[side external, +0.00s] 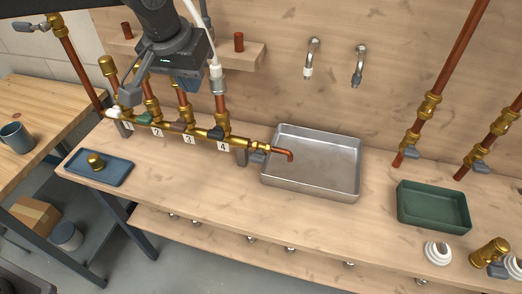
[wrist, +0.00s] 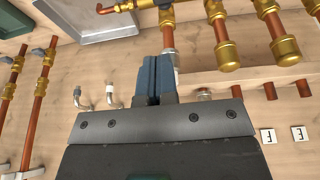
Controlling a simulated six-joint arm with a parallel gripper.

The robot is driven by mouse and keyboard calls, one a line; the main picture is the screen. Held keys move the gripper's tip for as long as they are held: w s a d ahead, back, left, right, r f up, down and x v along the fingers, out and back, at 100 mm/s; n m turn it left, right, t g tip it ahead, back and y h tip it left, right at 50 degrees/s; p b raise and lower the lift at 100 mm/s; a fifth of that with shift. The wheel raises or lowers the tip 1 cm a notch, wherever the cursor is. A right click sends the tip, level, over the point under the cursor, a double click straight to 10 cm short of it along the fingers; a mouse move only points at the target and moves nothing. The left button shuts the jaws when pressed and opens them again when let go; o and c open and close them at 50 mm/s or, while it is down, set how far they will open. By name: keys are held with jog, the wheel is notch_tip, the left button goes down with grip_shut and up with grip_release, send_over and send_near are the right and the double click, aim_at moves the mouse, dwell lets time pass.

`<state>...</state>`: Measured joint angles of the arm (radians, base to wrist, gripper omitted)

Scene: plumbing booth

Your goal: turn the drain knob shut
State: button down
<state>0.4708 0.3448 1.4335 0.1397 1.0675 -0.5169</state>
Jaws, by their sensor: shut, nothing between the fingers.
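The spout's end hangs over the metal sink tray (side external: 335,180); I cannot tell from here how far open the knob is. My gripper (side external: 190,88) is above the manifold, behind the numbered valves, up and left of the knob and apart from it. In the wrist view its blue fingers (wrist: 152,62) are together and empty. The spout (wrist: 104,10) shows at that view's top edge.
Upright brass and copper pipes (side external: 222,115) rise near my gripper, one topped by a white hose (side external: 203,25). Numbered valves with coloured handles line the manifold. A blue tray (side external: 75,176) is at left, a green bin (side external: 432,222) at right. The bench front is mostly clear.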

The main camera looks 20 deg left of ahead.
send_near(264, 158)
jog(key=x, duration=0.7)
jog(key=shift+w+a, duration=0.2)
jog(key=shift+a, duration=0.05)
jog(key=shift+d+f+y, duration=0.15)
jog(key=shift+d+y, duration=0.15)
jog(key=shift+y, duration=0.7)
jog(key=shift+d+f+g+y, duration=0.15)
jog(key=shift+d+g+y, duration=0.15)
jog(key=shift+y, duration=0.3)
jog(key=shift+d+f, duration=0.5)
jog(key=shift+f, duration=0.2)
jog(key=shift+d+f, duration=0.2)
jog(key=shift+f, duration=0.65)
dwell(0.6)
